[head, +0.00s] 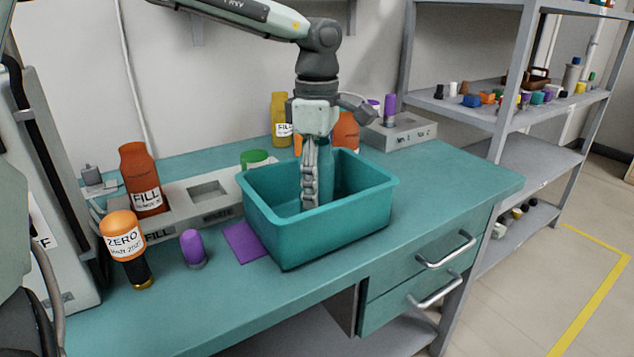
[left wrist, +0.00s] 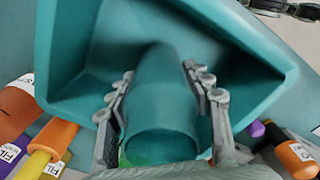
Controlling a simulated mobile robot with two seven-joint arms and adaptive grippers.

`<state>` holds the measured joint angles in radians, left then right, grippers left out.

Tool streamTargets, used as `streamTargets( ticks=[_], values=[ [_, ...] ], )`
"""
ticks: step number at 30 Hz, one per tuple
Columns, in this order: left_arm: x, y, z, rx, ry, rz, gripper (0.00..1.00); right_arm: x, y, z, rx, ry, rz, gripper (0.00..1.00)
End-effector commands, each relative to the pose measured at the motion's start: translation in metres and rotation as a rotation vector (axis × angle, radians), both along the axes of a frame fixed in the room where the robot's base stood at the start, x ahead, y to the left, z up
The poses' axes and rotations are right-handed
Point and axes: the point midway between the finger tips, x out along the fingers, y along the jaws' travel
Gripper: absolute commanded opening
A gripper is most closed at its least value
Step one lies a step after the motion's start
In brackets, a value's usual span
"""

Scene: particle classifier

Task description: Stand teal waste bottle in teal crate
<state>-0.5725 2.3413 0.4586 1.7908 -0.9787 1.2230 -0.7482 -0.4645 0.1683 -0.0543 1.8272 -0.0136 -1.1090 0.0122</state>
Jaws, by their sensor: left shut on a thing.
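The teal crate (head: 318,233) stands on the teal bench in the middle of the head view. My left gripper (head: 311,200) reaches straight down into it. The gripper is shut on the teal waste bottle (head: 326,172), which shows partly behind the fingers. In the left wrist view the bottle (left wrist: 162,100) lies between the two fingers (left wrist: 160,88), with the crate walls (left wrist: 72,45) around it. The bottle looks upright inside the crate. Whether its base touches the crate floor is hidden. My right gripper is not clearly in view.
A yellow bottle (head: 281,115) stands behind the crate. The bench's right end is clear.

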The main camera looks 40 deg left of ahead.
Motion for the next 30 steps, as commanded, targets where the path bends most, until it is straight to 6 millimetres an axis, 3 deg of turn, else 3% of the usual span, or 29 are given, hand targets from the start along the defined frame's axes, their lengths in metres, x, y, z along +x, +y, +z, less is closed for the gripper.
streamTargets(
  ticks=[5, 6, 11, 23, 25, 30],
  values=[
    [0.000, 0.000, -0.002, 0.000, -0.001, 0.000, 0.08, 0.002, 0.001, 0.005, -0.001, -0.007, 0.001, 0.26],
    [0.000, 0.000, -0.002, 0.000, 0.000, 0.000, 0.53, 0.003, 0.001, 0.010, -0.001, -0.011, 0.002, 0.26],
    [0.000, 0.000, -0.002, 0.001, 0.000, 0.000, 0.71, 0.002, 0.002, 0.012, -0.001, -0.011, 0.002, 0.26],
    [0.000, 0.000, 0.003, 0.000, 0.000, 0.000, 0.71, -0.006, -0.002, 0.005, -0.003, 0.005, 0.001, 0.26],
    [0.001, 0.000, 0.012, 0.002, -0.003, 0.000, 0.71, -0.004, -0.004, -0.002, -0.006, 0.006, 0.000, 0.26],
    [0.001, 0.000, 0.048, 0.002, -0.005, 0.001, 0.71, 0.001, -0.002, 0.003, -0.005, -0.003, 0.001, 0.26]
  ],
)
